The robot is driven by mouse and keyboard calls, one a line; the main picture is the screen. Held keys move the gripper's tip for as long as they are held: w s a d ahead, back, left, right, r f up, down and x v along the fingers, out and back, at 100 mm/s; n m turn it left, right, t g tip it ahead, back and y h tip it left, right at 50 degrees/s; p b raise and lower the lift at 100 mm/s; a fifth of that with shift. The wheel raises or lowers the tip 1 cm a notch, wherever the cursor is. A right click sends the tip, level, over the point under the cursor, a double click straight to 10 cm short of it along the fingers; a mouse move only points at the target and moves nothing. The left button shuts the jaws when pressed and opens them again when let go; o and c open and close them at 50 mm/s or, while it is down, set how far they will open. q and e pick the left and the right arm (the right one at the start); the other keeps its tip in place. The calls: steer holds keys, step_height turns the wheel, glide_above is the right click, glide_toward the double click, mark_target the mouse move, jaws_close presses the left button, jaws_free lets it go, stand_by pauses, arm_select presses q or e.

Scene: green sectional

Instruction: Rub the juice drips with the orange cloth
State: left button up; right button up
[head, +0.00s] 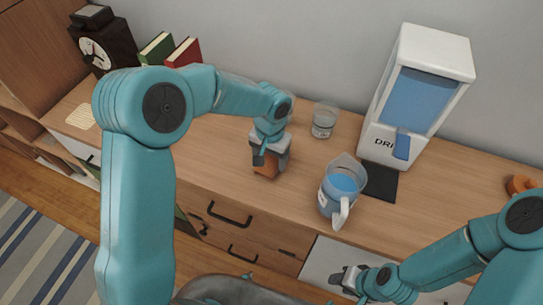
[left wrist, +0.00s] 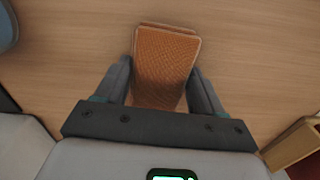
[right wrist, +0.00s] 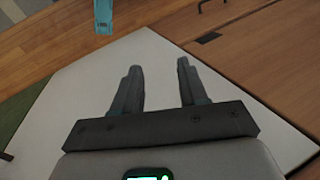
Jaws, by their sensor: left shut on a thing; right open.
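My left gripper (head: 268,165) is shut on the folded orange cloth (head: 266,172), low over the sideboard top (head: 215,160). In the left wrist view the cloth (left wrist: 165,65) sits between the two fingers as a textured orange-brown pad. I cannot tell whether its underside touches the wood. No juice drips can be made out in these frames; the cloth and gripper hide the wood beneath them. My right gripper (head: 347,280) is open and empty in front of the sideboard, low by a pale panel (right wrist: 95,95).
A clear pitcher of blue liquid (head: 340,190) stands right of the cloth. A glass (head: 324,120) is behind it. A white drink dispenser (head: 425,80) and black mat (head: 381,184) are further right. Books (head: 183,52) and a clock (head: 98,48) stand at left.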

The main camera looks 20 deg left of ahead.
arm_select(q)
steer(key=shift+w, duration=0.35)
steer(key=shift+w+r, duration=0.15)
steer(key=shift+w, duration=0.15)
steer(key=shift+s+r+p, duration=0.2)
steer(key=shift+r+p, duration=0.15)
steer(key=shift+r, duration=0.3)
steer(key=shift+s+r+p, duration=0.15)
steer(key=shift+r+p, duration=0.2)
steer(key=shift+r, duration=0.55)
steer(key=shift+w+r+p, duration=0.3)
steer(key=shift+r+p, duration=0.2)
steer(key=shift+p, duration=0.2)
steer(key=r, duration=0.1)
steer(key=r+p, duration=0.1)
steer(key=shift+s+r, duration=0.3)
steer(key=shift+r, duration=0.05)
steer(key=shift+w+r+p, duration=0.25)
steer(key=shift+r+p, duration=0.2)
steer(key=shift+p, duration=0.2)
steer(key=shift+s, duration=0.1)
arm_select(e)
steer(key=r, duration=0.3)
steer(key=w+d+r, duration=0.1)
steer(key=shift+r, duration=0.4)
arm_select(q)
steer(key=shift+s+r, duration=0.1)
arm_select(e)
steer(key=shift+s, duration=0.15)
